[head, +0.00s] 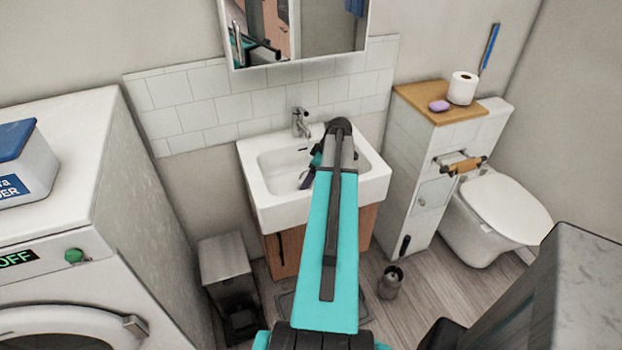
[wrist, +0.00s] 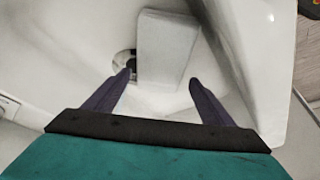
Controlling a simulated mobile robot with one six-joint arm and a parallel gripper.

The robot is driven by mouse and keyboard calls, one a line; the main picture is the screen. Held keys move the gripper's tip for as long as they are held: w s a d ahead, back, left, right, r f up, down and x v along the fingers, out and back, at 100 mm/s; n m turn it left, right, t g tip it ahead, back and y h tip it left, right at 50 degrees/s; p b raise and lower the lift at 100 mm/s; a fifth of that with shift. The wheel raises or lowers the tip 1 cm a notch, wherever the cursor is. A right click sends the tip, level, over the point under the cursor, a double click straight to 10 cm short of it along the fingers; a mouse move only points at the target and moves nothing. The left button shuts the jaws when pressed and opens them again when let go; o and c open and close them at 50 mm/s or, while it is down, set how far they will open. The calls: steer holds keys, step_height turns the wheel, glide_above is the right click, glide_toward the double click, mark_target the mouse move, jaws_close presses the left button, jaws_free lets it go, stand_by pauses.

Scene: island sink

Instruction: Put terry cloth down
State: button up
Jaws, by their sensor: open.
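A pale, rectangular piece, apparently the terry cloth (wrist: 167,42), lies in the white sink (wrist: 60,50) in the wrist view, partly over the dark drain. My gripper (wrist: 160,78) is open, its two dark fingers apart on either side of the cloth's near end. I cannot tell whether a finger touches it. In the head view my gripper (head: 306,179) is low in the basin of the sink (head: 265,187), partly hidden by my teal arm. The cloth cannot be made out in the head view.
A faucet (head: 300,122) stands at the sink's back edge, below a mirror cabinet (head: 295,30). A washing machine (head: 60,220) is at left. A tiled ledge with a wooden top (head: 415,97) holds a toilet roll (head: 462,88) and soap (head: 438,106). A toilet (head: 500,210) is at right.

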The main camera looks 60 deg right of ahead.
steer(key=b+v, duration=0.2)
steer(key=v, duration=0.9)
steer(key=shift+f, duration=0.1)
stand_by(0.9)
